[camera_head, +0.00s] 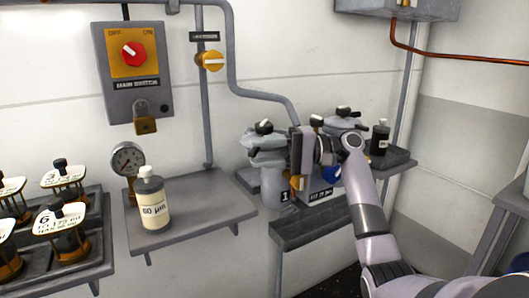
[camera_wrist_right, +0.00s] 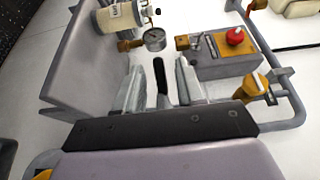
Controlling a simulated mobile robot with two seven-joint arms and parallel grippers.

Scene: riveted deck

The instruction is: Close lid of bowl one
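Bowl one (camera_head: 270,187) is a grey vessel with a black "1" label, standing behind the dark ledge right of the bottle shelf. Its grey lid (camera_head: 266,143) with a black knob shows at its top; I cannot tell how far it is open. My right gripper (camera_head: 298,152) is just right of the lid and hides part of the vessel. In the right wrist view its two pale fingers (camera_wrist_right: 158,88) stand apart, with a dark narrow shape between them that I cannot identify. My left gripper is not in view.
A second lidded vessel (camera_head: 345,124) and a dark bottle (camera_head: 380,138) stand to the right. A white-topped bottle (camera_head: 153,200) stands on the grey shelf (camera_head: 215,200) near a gauge (camera_head: 127,160). The main switch box (camera_head: 133,75) and pipes are on the wall.

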